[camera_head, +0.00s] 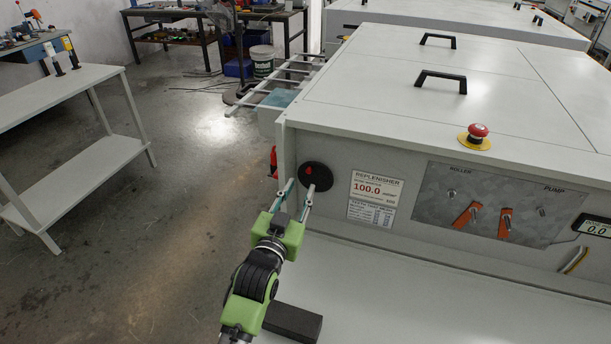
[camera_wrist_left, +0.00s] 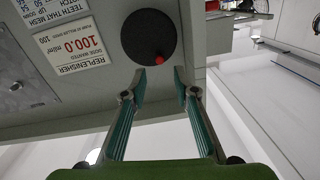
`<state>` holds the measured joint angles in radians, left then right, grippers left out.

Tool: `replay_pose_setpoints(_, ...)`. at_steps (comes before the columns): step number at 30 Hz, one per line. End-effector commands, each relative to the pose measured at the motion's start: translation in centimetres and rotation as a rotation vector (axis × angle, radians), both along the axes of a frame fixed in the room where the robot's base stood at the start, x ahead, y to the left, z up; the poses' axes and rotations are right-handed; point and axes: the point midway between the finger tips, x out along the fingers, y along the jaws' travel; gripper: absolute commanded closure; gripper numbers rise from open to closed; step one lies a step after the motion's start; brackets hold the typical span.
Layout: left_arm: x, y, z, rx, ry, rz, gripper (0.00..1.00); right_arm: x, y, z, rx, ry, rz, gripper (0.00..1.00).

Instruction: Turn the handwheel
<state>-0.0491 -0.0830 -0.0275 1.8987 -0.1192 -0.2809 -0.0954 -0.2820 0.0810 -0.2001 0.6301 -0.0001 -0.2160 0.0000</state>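The handwheel (camera_head: 316,177) is a black round disc with a red knob, on the left end of the machine's front panel. In the left wrist view the handwheel (camera_wrist_left: 149,37) is at the top middle, with its red knob at its lower edge. My left gripper (camera_head: 293,192) is open, its two fingers apart and pointing at the panel just below the handwheel. In the left wrist view the fingers of my left gripper (camera_wrist_left: 160,84) stand apart with nothing between them, close to the red knob. My right gripper is not in either view.
The replenisher label (camera_head: 375,198) is right of the handwheel. Farther right are orange switches (camera_head: 466,215) and a red emergency stop (camera_head: 477,134) on top. A white table (camera_head: 75,90) stands at left, with open floor between.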

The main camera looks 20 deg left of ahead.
Motion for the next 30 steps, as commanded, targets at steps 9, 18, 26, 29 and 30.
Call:
replay_pose_setpoints(9, 4.9, 0.1, 0.0, 0.001, 0.0, 0.0, 0.73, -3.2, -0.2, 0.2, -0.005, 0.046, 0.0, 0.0)
replay_pose_setpoints(18, 6.0, 0.1, 0.1, 0.001, -0.001, 0.001, 0.73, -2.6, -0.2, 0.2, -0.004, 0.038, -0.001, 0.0)
replay_pose_setpoints(26, 6.0, 0.1, 0.0, 0.001, -0.001, 0.0, 0.96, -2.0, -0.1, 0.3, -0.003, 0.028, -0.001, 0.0)
replay_pose_setpoints(29, 6.0, 0.1, 0.0, 0.001, -0.001, 0.0, 1.0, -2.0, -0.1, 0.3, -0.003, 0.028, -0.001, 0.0)
replay_pose_setpoints(30, 6.0, 0.1, 0.0, 0.001, -0.001, 0.0, 1.0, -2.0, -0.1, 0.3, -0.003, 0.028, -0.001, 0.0)
